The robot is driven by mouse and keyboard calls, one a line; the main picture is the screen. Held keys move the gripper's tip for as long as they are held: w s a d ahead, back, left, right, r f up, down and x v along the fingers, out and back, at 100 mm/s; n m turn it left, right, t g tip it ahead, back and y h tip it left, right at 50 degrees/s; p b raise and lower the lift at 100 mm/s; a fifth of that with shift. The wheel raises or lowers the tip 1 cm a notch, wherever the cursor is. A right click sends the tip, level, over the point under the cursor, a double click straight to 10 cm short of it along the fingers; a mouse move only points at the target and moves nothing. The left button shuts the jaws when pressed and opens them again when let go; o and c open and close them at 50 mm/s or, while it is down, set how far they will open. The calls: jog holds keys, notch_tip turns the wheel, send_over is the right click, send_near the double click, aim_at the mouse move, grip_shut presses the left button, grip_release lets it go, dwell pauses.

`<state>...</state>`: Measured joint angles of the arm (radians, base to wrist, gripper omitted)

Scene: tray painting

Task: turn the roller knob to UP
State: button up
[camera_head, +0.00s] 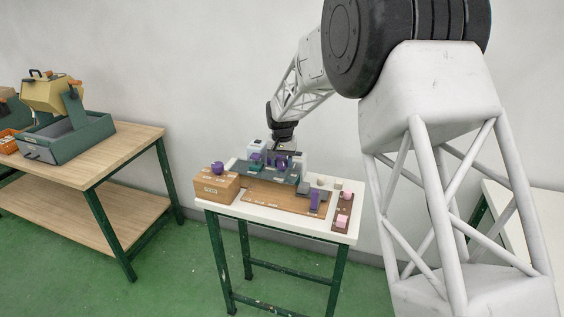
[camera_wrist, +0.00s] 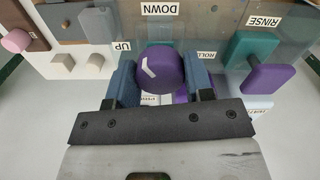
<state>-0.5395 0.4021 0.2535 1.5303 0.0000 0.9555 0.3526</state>
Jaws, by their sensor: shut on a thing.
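The roller knob (camera_wrist: 165,70) is round and purple with a white mark on its face. My gripper (camera_wrist: 161,78) is shut on it, with one blue-grey finger on each side. The mark runs slantwise on the left half of the knob. The UP label (camera_wrist: 123,46) is to the left of the knob, and the DOWN label (camera_wrist: 159,8) is above it; both read upside down. A ROLL label (camera_wrist: 206,55) shows partly, to the right. In the head view my gripper (camera_head: 281,158) is at the grey panel (camera_head: 286,178), and the knob's setting is too small to tell.
A teal knob (camera_wrist: 252,48) with a RINSE label (camera_wrist: 263,21) and a purple block-like part (camera_wrist: 268,78) are close on the right. A cardboard-brown box (camera_head: 215,187) stands at the table's left end. Pink blocks (camera_head: 343,220) lie on a brown strip at the right.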

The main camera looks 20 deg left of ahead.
aim_at(282, 161)
jog(key=n, duration=1.1)
jog(key=shift+f, duration=0.1)
jog(key=shift+n, duration=0.3)
jog(key=o, duration=0.9)
jog(key=shift+r, duration=3.95)
